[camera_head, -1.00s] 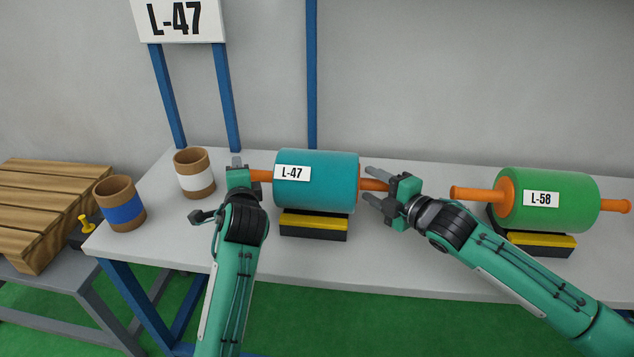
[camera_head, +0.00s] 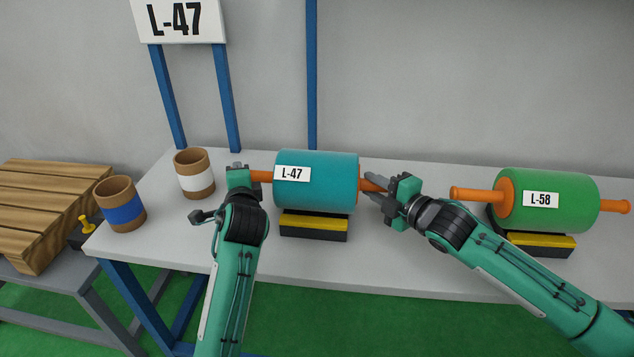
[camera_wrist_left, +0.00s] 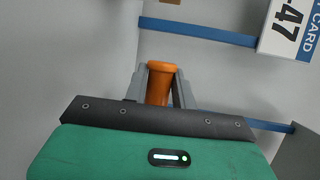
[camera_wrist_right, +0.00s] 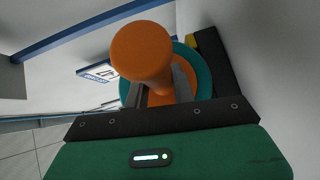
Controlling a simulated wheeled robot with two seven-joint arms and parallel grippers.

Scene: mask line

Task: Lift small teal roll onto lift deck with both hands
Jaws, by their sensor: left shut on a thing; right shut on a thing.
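The small teal roll (camera_head: 325,182), labelled L-47, lies level on a black and yellow cradle (camera_head: 314,226) on the table. An orange handle sticks out at each end. My left gripper (camera_head: 237,166) is shut on the left handle (camera_head: 261,176); in the left wrist view the orange handle (camera_wrist_left: 160,82) sits between the fingers. My right gripper (camera_head: 374,188) is shut on the right handle; in the right wrist view the handle's round end (camera_wrist_right: 142,52) shows between the fingers, with the teal roll's end behind it. The lift deck cannot be made out for certain; a slatted wooden deck (camera_head: 50,200) stands at the left.
A green roll (camera_head: 555,200) labelled L-58 rests on another cradle at the right. Two brown cores, one with a white band (camera_head: 194,178) and one with a blue band (camera_head: 122,208), stand at the table's left end. An L-47 sign (camera_head: 175,18) stands behind.

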